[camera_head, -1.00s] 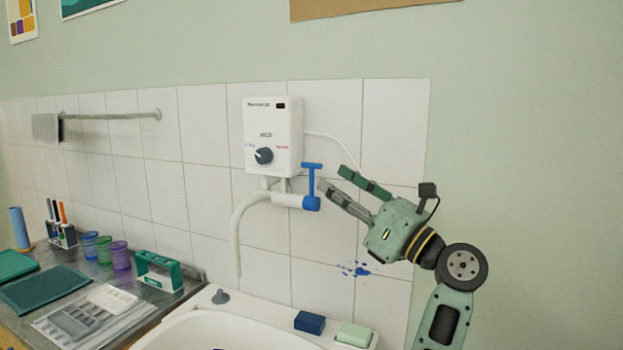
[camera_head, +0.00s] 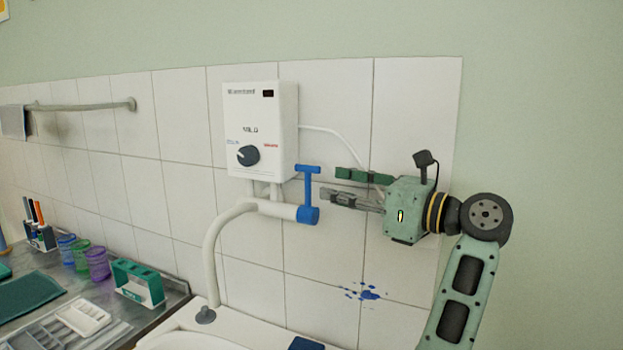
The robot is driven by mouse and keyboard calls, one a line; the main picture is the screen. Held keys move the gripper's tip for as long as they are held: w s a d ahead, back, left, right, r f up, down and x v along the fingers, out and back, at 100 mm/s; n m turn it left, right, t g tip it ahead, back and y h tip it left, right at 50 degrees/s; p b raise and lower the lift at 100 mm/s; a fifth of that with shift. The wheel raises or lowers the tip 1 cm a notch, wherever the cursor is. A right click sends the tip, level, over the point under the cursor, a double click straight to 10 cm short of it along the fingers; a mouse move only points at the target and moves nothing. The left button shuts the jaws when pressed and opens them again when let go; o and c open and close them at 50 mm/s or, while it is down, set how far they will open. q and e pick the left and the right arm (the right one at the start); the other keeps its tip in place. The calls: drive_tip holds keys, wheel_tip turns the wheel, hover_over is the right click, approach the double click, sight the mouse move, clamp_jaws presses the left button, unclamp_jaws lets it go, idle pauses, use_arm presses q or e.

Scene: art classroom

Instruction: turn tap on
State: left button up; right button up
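The tap hangs under a white water heater (camera_head: 261,125) on the tiled wall. Its blue T-shaped handle (camera_head: 307,188) stands upright, with a crossbar on top and a round blue hub at the right end of the white pipe. The white curved spout (camera_head: 212,250) bends down to the left over the sink. No water stream is visible. Whether a fingertip touches the handle cannot be told.
A white sink (camera_head: 190,342) lies below, with a dark blue block (camera_head: 306,344) on its rim. A counter at the left holds cups, a green rack (camera_head: 138,284) and trays. A towel rail (camera_head: 85,106) is on the wall.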

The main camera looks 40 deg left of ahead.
sight(310, 184)
use_arm(q)
drive_tip(key=a+p, duration=0.1)
drive_tip(key=a, duration=0.2)
drive_tip(key=s+a+p, duration=0.1)
drive_tip(key=a, duration=0.2)
drive_tip(key=shift+s+a+r, duration=0.2)
drive_tip(key=shift+a, duration=0.4)
drive_tip(key=shift+w+a+f, duration=0.1)
drive_tip(key=shift+c, duration=1.2)
drive_tip(key=c, duration=0.4)
clamp_jaws()
use_arm(e)
drive_tip(key=shift+s+d+r, duration=0.8)
drive_tip(key=shift+s+r, duration=0.2)
